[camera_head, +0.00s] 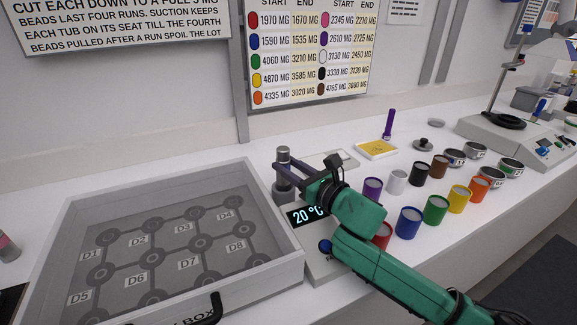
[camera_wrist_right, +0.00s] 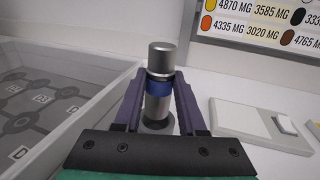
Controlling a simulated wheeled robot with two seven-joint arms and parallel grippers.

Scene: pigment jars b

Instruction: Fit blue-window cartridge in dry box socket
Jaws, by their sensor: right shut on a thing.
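The blue-window cartridge (camera_wrist_right: 159,62) is a silver cylinder with a blue band, upright between the fingers of my right gripper (camera_wrist_right: 157,95) in the right wrist view. In the head view my right gripper (camera_head: 284,176) is shut on it, and the cartridge's silver top (camera_head: 283,154) shows above the fingers. A grey round piece shows under the cartridge in the wrist view; I cannot tell whether they touch. The dry box (camera_head: 292,243) is a pale open-topped tray left of the gripper, with round dark sockets labelled D1 to D8 (camera_head: 153,227). My left gripper is not in view.
A unit with a 20 °C display (camera_head: 305,216) stands right of the box, partly behind my right arm. Several coloured jars, such as a blue one (camera_head: 408,222), stand farther right. A black handle (camera_head: 197,311) is at the box's front. A pink-banded cylinder (camera_head: 7,247) stands far left.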

